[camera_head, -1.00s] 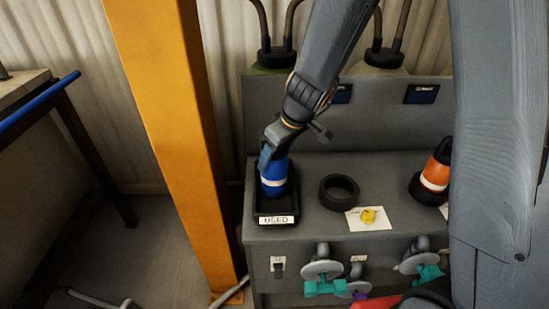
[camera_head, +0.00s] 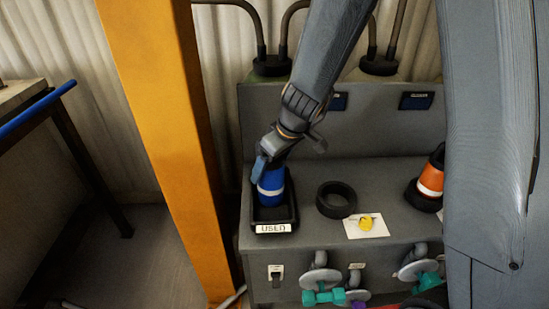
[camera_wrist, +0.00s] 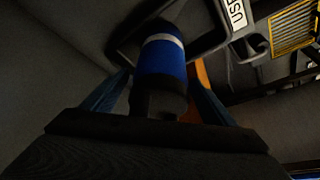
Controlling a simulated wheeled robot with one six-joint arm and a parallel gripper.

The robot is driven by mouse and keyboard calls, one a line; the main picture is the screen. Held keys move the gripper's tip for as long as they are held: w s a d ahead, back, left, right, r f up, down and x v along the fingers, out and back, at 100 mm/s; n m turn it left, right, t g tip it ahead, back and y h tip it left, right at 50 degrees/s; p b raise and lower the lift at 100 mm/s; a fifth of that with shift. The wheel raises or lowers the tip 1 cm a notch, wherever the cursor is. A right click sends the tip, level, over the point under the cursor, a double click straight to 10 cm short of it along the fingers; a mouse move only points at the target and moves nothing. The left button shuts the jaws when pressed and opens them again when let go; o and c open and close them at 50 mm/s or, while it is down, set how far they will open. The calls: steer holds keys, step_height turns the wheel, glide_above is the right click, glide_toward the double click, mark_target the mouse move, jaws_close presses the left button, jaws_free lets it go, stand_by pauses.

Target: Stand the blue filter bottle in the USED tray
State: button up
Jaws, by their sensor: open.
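The blue filter bottle (camera_head: 271,188), with a white band, stands about upright inside the black USED tray (camera_head: 293,211) at the left end of the grey bench. Its base is hidden by the tray's front wall. My gripper (camera_head: 262,167) is at the bottle's top, coming down from above. In the wrist view the bottle (camera_wrist: 160,62) lies between my two parted blue fingers (camera_wrist: 158,98), its dark cap end nearest the palm. The tray rim (camera_wrist: 209,48) shows beyond it. Whether a finger still touches the bottle cannot be told.
A black ring (camera_head: 337,199) sits right of the tray, empty. A white card (camera_head: 354,231) with a yellow piece (camera_head: 367,223) lies in front. An orange bottle (camera_head: 431,178) stands further right. An orange post (camera_head: 165,140) rises close left of the tray. Valves line the bench front.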

steer(key=v, duration=1.2)
steer(key=s+d+f+m+g+h, duration=0.1)
steer(key=s+d+f+m, duration=0.2)
steer(key=s+d, duration=0.3)
steer(key=s+d+f+m+g+h, duration=0.1)
steer(key=s+d+f+m+h, duration=0.1)
steer(key=s+d+f+m, duration=0.2)
steer(key=s+d+m, duration=0.1)
steer(key=s+d, duration=0.1)
steer(key=s, duration=0.1)
steer(key=shift+s+m, duration=0.3)
steer(key=shift+s, duration=0.05)
steer(key=shift+a, duration=0.1)
